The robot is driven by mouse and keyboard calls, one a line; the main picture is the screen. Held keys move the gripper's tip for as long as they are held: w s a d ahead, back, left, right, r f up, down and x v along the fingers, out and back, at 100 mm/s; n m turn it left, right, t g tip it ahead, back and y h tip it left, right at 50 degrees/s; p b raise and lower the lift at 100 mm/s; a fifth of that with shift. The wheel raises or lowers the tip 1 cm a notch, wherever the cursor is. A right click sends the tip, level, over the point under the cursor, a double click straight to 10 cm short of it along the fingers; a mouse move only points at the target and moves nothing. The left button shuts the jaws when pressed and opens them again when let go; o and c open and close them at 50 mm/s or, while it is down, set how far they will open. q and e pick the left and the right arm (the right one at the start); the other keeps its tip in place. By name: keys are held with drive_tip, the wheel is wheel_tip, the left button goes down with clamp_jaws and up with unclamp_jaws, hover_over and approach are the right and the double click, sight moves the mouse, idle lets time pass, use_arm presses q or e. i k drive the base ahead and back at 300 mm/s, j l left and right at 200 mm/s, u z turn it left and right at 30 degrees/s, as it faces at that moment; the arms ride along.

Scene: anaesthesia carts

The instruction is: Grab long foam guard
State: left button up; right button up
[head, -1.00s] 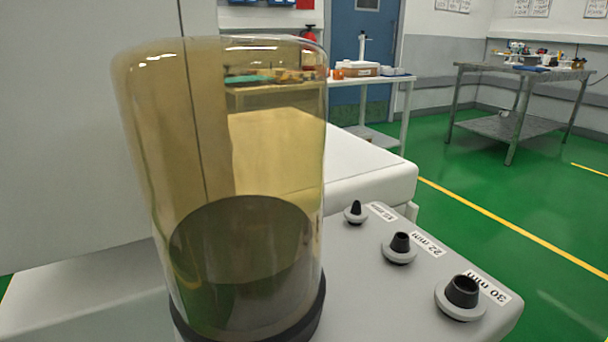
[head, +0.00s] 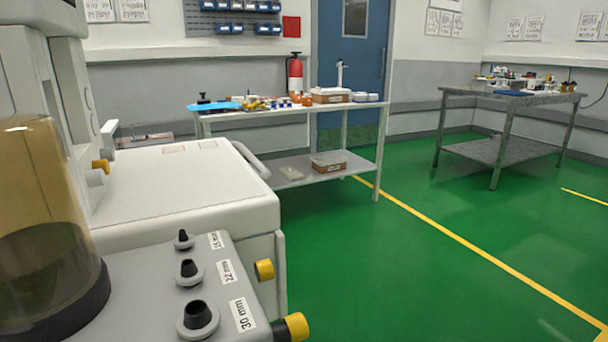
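I cannot make out a long foam guard in the head view. Several small items lie on the white-topped bench (head: 222,117) across the room, too small to tell apart. More small items lie on the grey metal table (head: 455,91) at the right, also too small to name. Neither of my grippers is in view.
Close by at the left stand an amber clear cylinder (head: 40,190) and a grey ledge with black cone fittings (head: 198,315). A white cart (head: 180,195) stands behind. Yellow-ended knobs (head: 290,327) stick out right. Green floor (head: 400,270) is clear at the right.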

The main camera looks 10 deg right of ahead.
sight(291, 173)
drive_tip(key=i+l, duration=0.15)
drive_tip(key=l, duration=0.35)
drive_tip(key=i+l+u, duration=0.1)
drive_tip(key=l, duration=0.4)
drive_tip(key=i+l+u, duration=0.1)
drive_tip(key=l, duration=0.4)
drive_tip(key=i+l, duration=0.2)
drive_tip(key=l, duration=0.35)
drive_tip(key=i+l+u, duration=0.1)
drive_tip(key=l, duration=0.4)
drive_tip(key=i+l+u, duration=0.3)
drive_tip(key=i+l, duration=1)
drive_tip(key=i, duration=0.15)
drive_tip(key=i+l, duration=0.1)
drive_tip(key=i, duration=0.45)
